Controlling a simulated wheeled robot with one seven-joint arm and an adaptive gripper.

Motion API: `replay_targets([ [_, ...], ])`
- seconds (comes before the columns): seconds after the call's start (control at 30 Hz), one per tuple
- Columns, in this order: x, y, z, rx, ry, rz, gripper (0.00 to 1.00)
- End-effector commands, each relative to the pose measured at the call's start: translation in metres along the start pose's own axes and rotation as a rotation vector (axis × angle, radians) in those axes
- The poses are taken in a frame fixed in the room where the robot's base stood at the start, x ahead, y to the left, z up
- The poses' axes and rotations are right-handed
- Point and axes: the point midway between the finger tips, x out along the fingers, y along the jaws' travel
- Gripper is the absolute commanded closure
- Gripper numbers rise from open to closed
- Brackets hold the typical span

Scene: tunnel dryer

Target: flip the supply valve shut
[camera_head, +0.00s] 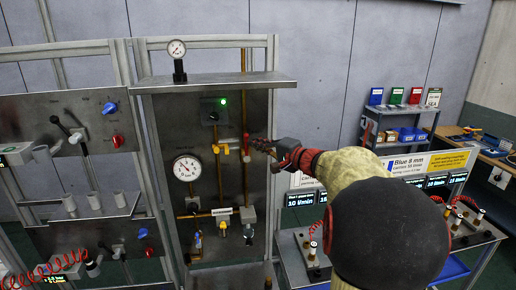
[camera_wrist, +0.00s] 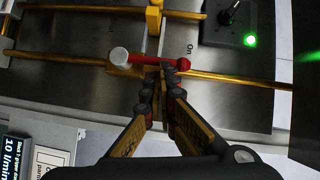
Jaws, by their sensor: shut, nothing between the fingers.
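A valve with a red lever (camera_head: 246,143) sits on the right-hand vertical brass pipe of the middle panel. In the wrist view the red lever (camera_wrist: 155,60) lies along its pipe, running from a pale round hub to a red knob beside the word "On". I cannot read a label naming it as the supply valve. My gripper (camera_head: 260,145) is just right of the lever in the head view. In the wrist view my gripper's fingertips (camera_wrist: 160,74) are together, empty, and right at the lever's side near its knob end. I cannot tell whether they touch it.
A yellow valve handle (camera_head: 224,149) is close on the left. A pressure gauge (camera_head: 187,168) and a green lamp (camera_head: 223,101) are on the same panel. A metal shelf (camera_head: 212,83) juts out above. A bench with flow displays (camera_head: 301,199) stands at the right.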

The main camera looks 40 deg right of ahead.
Motion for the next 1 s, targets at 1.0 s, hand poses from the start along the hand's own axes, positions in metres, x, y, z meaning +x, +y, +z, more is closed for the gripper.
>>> replay_targets([
  [1.0, 0.017, -0.014, 0.025, -0.394, -0.002, 0.260, 1.00],
])
